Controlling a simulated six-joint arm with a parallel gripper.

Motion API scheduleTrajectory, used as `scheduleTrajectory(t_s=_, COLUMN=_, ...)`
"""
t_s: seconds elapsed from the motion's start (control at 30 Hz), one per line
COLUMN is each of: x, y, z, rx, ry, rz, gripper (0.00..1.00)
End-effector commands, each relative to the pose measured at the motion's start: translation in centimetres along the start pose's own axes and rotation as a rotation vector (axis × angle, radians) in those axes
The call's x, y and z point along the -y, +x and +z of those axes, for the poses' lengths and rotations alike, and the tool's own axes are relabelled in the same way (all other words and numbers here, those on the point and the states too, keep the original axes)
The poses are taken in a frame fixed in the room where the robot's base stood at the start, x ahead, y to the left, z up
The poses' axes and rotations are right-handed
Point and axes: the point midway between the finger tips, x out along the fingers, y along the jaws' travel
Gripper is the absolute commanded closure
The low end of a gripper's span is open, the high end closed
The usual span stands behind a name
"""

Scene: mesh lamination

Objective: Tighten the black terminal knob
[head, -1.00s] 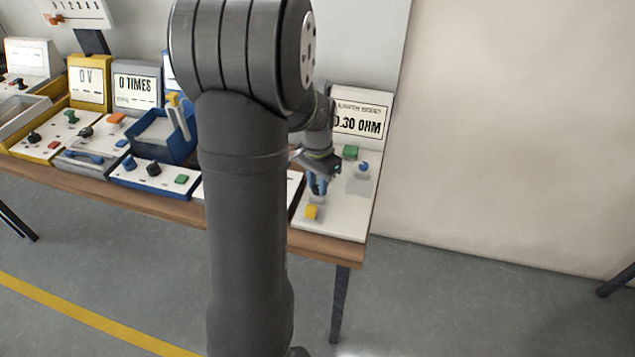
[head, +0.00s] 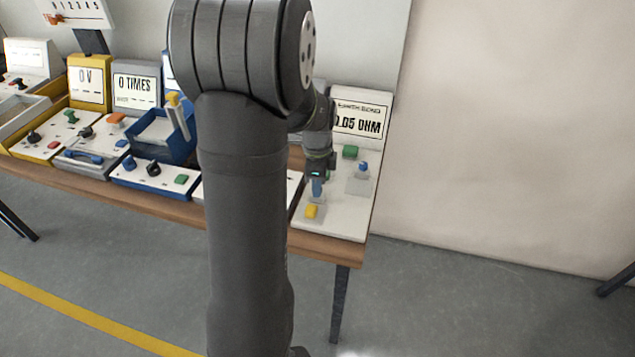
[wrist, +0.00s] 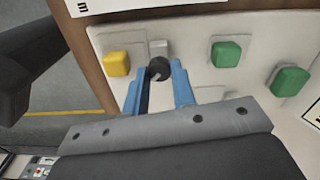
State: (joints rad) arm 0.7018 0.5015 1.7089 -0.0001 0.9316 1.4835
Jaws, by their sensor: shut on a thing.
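The black terminal knob (wrist: 159,68) shows in the wrist view between the tips of my two blue fingers, in front of a small grey block. My gripper (wrist: 158,66) is shut on it from both sides. In the head view my gripper (head: 317,190) points down at the white panel (head: 345,222), and the knob is hidden there. The display (head: 358,120) behind the panel reads 0.05 OHM.
A yellow block (wrist: 117,63) sits close beside the knob in the wrist view. Green blocks (wrist: 226,54) lie on the other side. A blue knob (head: 363,168) and a green block (head: 350,151) stand behind my gripper. Other panels fill the table to the left.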

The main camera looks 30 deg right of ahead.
Motion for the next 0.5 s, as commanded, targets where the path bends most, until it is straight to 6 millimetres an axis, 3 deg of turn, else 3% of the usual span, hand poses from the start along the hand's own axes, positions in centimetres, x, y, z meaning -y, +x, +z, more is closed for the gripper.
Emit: scheduleTrajectory(t_s=0.5, x=0.10, y=-0.16, z=0.02, rx=0.000, ry=0.264, rz=-0.004, gripper=0.99)
